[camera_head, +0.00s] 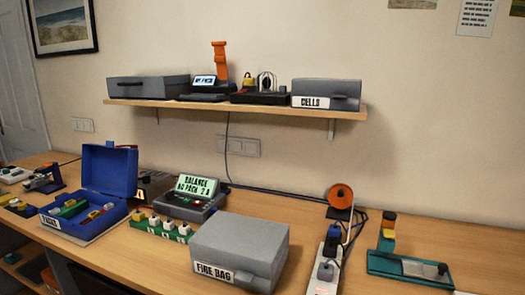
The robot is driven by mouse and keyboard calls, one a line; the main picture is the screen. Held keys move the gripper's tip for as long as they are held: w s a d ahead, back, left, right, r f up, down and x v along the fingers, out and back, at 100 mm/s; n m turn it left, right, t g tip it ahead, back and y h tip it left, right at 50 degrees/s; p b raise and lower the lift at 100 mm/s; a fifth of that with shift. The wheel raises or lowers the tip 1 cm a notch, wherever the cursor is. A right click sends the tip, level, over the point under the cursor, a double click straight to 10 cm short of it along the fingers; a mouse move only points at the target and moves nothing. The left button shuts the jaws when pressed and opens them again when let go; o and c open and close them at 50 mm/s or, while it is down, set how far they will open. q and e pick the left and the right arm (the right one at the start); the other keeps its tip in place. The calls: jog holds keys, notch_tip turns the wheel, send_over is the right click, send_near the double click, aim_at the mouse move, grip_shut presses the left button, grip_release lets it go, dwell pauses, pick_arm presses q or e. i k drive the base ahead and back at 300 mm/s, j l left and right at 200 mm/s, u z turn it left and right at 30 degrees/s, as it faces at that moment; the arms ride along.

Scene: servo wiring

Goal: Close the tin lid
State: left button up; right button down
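A blue box with a hinged lid stands on the left part of the bench; it is the only box I see open, and I take it as the tin. Its lid (110,168) stands upright at the back. Its base (101,226) has a small white label on the front, too small to read surely. Small green, yellow and red items lie inside the base. Neither of my grippers is in view, and nothing touches the lid.
A closed grey box marked FIRE BAG (240,245) stands at front centre. A green strip with white plugs (160,229) and a display unit (192,198) sit right of the blue box. A power strip (327,262) and green device (400,262) stand further right. A wall shelf (230,105) hangs above.

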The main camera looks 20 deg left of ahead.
aim_at(107, 169)
jog(key=i+j+u, duration=0.15)
jog(key=j+u, duration=0.3)
jog(key=i+j+u, duration=0.2)
jog(key=u, duration=0.3)
jog(key=i+j+u, duration=0.3)
jog(key=u, duration=0.15)
